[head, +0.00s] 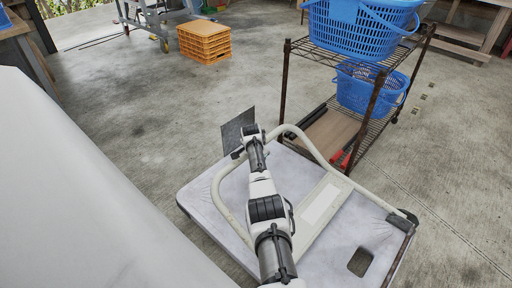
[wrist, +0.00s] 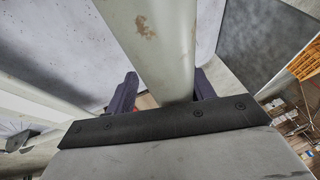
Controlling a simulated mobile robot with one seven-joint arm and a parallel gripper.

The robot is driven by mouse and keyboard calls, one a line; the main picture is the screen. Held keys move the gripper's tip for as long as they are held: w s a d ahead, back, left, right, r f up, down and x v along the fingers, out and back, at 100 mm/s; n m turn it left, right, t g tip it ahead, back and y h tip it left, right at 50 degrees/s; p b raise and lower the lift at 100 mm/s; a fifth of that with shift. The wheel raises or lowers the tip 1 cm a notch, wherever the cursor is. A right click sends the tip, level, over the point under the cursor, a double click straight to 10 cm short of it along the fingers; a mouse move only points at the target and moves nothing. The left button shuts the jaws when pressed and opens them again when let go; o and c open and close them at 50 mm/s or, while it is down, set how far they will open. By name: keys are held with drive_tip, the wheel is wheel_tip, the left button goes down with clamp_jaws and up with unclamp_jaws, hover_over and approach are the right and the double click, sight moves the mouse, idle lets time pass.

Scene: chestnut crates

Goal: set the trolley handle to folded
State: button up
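The trolley (head: 345,235) has a pale grey deck with a dark edge and stands in front of me in the head view. Its cream tube handle (head: 322,161) is a bent loop with a flat cross panel, reaching from the deck's right end out over the deck. Its exact tilt is hard to tell. My gripper (head: 245,140) is at the far bend of the loop, partly hidden by my arm. In the wrist view, the handle tube (wrist: 165,50) passes between the dark fingers of my gripper (wrist: 165,90). A small gap shows beside the left finger.
A wire rack (head: 372,70) with blue baskets (head: 350,25) stands just behind the trolley at the right. Orange crates (head: 205,42) sit on the floor farther back. Open concrete floor lies left of the trolley and behind it.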

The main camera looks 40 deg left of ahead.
drive_tip(key=shift+a+r, duration=0.15)
drive_tip(key=shift+r, duration=0.05)
drive_tip(key=shift+s+r+p, duration=0.15)
drive_tip(key=shift+r+p, duration=0.35)
drive_tip(key=p+v, duration=0.4)
drive_tip(key=v, duration=0.8)
drive_tip(key=shift+s+d+r, duration=0.2)
drive_tip(key=shift+d+r, duration=0.1)
